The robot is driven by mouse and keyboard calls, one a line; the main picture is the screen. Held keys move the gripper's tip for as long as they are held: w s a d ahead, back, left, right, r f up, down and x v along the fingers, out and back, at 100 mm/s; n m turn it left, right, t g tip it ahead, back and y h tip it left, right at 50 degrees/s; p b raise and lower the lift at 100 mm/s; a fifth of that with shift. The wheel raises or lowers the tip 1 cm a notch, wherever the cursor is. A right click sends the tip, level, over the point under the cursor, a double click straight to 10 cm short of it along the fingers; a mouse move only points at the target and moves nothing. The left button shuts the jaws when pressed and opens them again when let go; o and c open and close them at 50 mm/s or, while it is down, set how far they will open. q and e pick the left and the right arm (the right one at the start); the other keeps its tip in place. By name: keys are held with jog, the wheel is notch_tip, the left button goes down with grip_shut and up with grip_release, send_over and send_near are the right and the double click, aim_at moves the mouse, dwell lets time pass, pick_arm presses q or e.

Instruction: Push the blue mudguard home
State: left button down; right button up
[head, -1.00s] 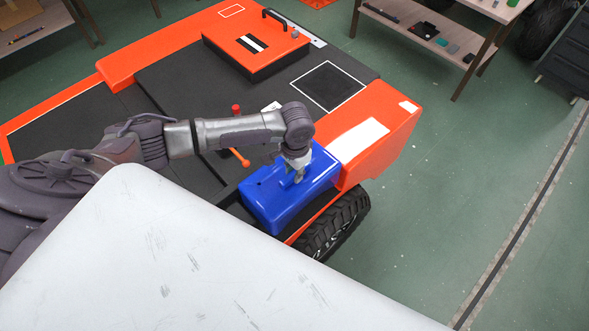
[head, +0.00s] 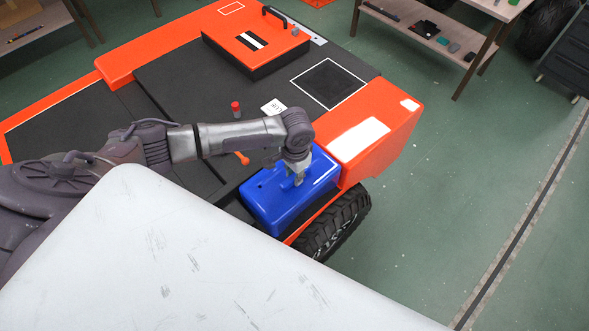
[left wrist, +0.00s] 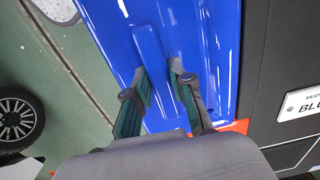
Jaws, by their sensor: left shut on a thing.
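The blue mudguard (head: 262,207) sits at the cart's near right corner, above the black wheel (head: 335,225) and against the orange corner body (head: 385,135). My left gripper (head: 298,180) points down onto its top. In the left wrist view my left gripper (left wrist: 157,88) has one finger on each side of a raised rib on the mudguard (left wrist: 205,30) and is shut on it. The mudguard's underside and seat are hidden. My right gripper is not in view.
A white label plate (head: 273,107), a red knob (head: 236,107) and an orange lever (head: 243,158) are on the dark cart deck. A pale panel (head: 180,260) fills the near left. A bench (head: 420,40) stands at the back right. Green floor at right is clear.

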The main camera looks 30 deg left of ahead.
pick_arm(q)
jog(key=shift+f+b, duration=0.45)
jog(key=shift+f, duration=0.5)
jog(key=c, duration=0.9)
grip_release()
notch_tip(320, 180, up, 12)
jog(key=shift+d, duration=0.1)
jog(key=shift+s, duration=0.1)
